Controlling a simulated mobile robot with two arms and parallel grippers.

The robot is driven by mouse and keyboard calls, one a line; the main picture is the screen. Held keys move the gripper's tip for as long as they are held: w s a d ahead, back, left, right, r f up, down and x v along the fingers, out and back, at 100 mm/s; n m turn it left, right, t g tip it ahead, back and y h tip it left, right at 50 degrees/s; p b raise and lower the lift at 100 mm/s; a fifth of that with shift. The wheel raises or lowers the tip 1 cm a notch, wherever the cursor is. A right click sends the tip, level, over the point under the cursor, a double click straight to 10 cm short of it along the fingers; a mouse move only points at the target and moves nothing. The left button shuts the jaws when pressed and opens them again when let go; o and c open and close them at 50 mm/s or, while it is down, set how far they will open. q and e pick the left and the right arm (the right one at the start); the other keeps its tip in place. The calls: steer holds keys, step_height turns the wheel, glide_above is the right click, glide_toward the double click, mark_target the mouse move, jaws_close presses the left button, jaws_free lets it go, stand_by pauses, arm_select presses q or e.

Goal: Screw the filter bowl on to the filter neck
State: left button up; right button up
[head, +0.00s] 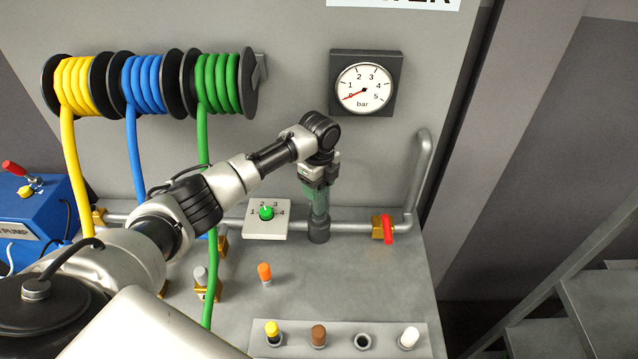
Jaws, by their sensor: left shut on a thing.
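My left gripper (318,178) points down at the pipe in the middle of the head view. It is shut on the filter bowl (319,201), a clear greenish cylinder that stands about upright. The filter neck (319,234) is a dark grey round fitting on the grey pipe, directly below the bowl. The bowl's lower end meets the top of the neck in the picture; I cannot tell whether the threads are engaged. The gripper's fingers and wrist hide the bowl's upper part. My right gripper is out of view.
A red-handled valve (386,229) is right of the neck, and a dial plate (267,219) with a green knob is left. A pressure gauge (364,88) reads near zero. Hose reels (150,84) hang upper left. A plug strip (340,340) lies at the front.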

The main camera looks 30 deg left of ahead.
arm_select(q)
steer(key=shift+f+b, duration=0.6)
steer(key=shift+f, duration=0.45)
steer(key=m, duration=0.5)
stand_by(0.4)
steer(key=o, duration=1)
steer(key=shift+o, duration=0.2)
